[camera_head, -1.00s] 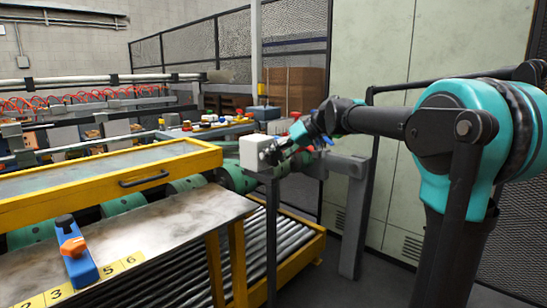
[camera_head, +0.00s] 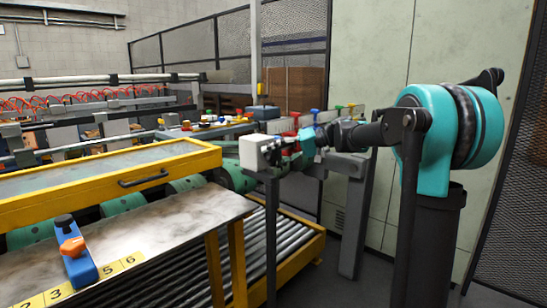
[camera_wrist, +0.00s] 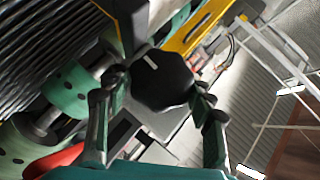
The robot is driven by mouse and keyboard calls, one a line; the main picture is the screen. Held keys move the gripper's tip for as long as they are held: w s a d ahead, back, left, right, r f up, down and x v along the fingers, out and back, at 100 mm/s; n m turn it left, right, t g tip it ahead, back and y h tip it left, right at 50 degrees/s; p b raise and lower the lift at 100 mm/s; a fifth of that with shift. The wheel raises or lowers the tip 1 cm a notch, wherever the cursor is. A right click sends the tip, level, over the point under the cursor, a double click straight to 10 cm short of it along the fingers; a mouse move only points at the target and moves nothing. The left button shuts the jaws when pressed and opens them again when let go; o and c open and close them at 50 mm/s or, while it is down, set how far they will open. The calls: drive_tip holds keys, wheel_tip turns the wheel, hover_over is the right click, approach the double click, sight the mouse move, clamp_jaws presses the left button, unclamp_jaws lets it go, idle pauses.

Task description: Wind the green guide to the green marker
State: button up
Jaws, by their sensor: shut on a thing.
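My gripper (camera_head: 281,148) is at the right side of a small white box (camera_head: 253,152) on a dark post. In the wrist view my gripper (camera_wrist: 157,88) has its fingers on both sides of a black faceted knob (camera_wrist: 162,80) and is shut on it. The knob has a white line on its face, pointing to the upper left in that view. Green drums with dark holes (camera_wrist: 75,100) lie beside it. I cannot tell which part is the green guide, and I cannot make out a green marker.
A yellow-framed cover (camera_head: 205,158) and a metal table (camera_head: 170,225) stand left of the post. The table bears a blue block (camera_head: 82,272) with an orange lever and a numbered yellow strip. Rollers (camera_head: 255,240) lie below. A pale cabinet (camera_head: 375,60) stands behind my arm.

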idle(0.3)
drive_tip(key=o, duration=1.2)
drive_tip(key=shift+c, duration=0.2)
drive_tip(key=v, duration=1.2)
drive_tip(key=shift+w, duration=0.1)
drive_tip(key=s+d+f+m+t+h, duration=0.15)
drive_tip(key=s+f+h, duration=0.4)
drive_tip(key=f, duration=0.85)
drive_tip(key=s+d+f+m+t+h, duration=0.1)
drive_tip(key=s+d+f+h, duration=0.3)
drive_tip(key=s+f, duration=0.7)
drive_tip(key=s+d+f+m+t+h, duration=0.2)
drive_tip(key=s+d+f+h, duration=0.2)
drive_tip(key=s+d+f, duration=0.5)
wheel_tip(320, 180, down, 6)
drive_tip(key=s, duration=0.2)
drive_tip(key=shift+s+d+m, duration=0.25)
drive_tip(key=shift+s+m, duration=0.1)
drive_tip(key=shift+s, duration=0.05)
